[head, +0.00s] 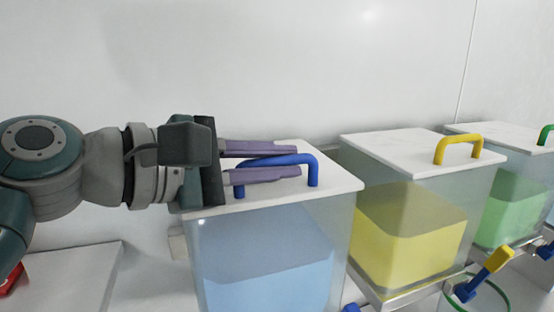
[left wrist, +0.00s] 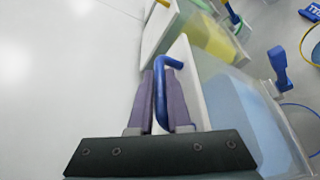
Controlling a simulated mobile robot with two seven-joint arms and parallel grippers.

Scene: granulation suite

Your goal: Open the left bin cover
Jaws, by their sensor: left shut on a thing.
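The left bin (head: 270,232) is clear-walled and holds blue material. Its white cover (head: 335,186) lies flat across the top and looks closed. A blue arched handle (head: 313,170) stands on the cover. My left gripper (head: 298,160) reaches in from the left, with its two purple fingers on either side of the handle bar, shut on it. In the left wrist view the handle (left wrist: 160,95) runs between the fingers, and the cover (left wrist: 192,85) shows beside them. Part of the handle and cover is hidden by the gripper. My right gripper is not in view.
A bin with yellow contents (head: 405,235) and a yellow-handled cover (head: 400,152) stands to the right, with a green one (head: 510,208) beyond. A white wall (head: 270,70) rises close behind. A pale surface (head: 75,275) lies at lower left.

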